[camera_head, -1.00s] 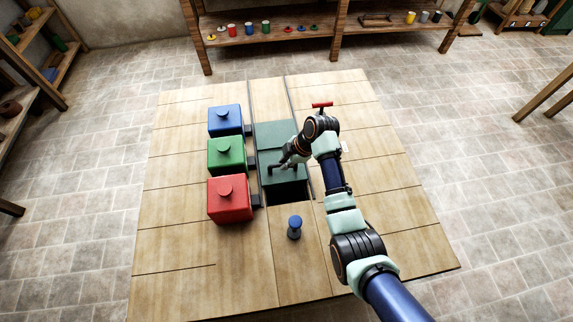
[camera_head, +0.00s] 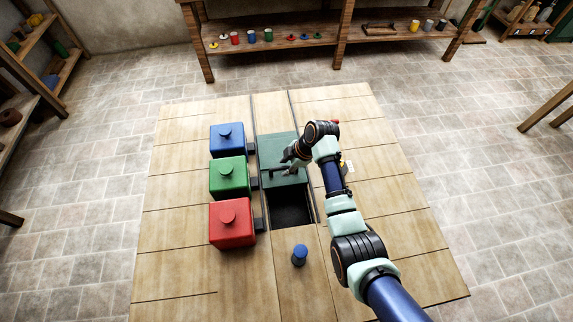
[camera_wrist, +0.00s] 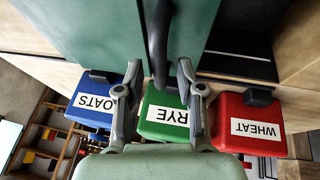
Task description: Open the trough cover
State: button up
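The trough cover (camera_head: 280,150) is dark green, in two overlapping sections between rails in the middle of the table. It covers the far part of the trough; the near part (camera_head: 291,210) is uncovered and dark inside. A dark bar handle (camera_wrist: 158,35) stands on the cover's near section. My gripper (camera_head: 287,168) is at this handle. In the wrist view, the two fingers (camera_wrist: 158,70) are spread either side of the handle's end, with gaps visible, so it looks open. Whether a finger touches the handle is hidden.
Left of the trough stand three lidded boxes: a blue OATS box (camera_head: 227,141), a green RYE box (camera_head: 229,177) and a red WHEAT box (camera_head: 232,224). A blue-topped peg (camera_head: 299,254) stands in front of the opening. A red item (camera_head: 335,121) shows behind my arm.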

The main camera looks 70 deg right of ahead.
jog(key=v, duration=1.2)
dwell(0.4)
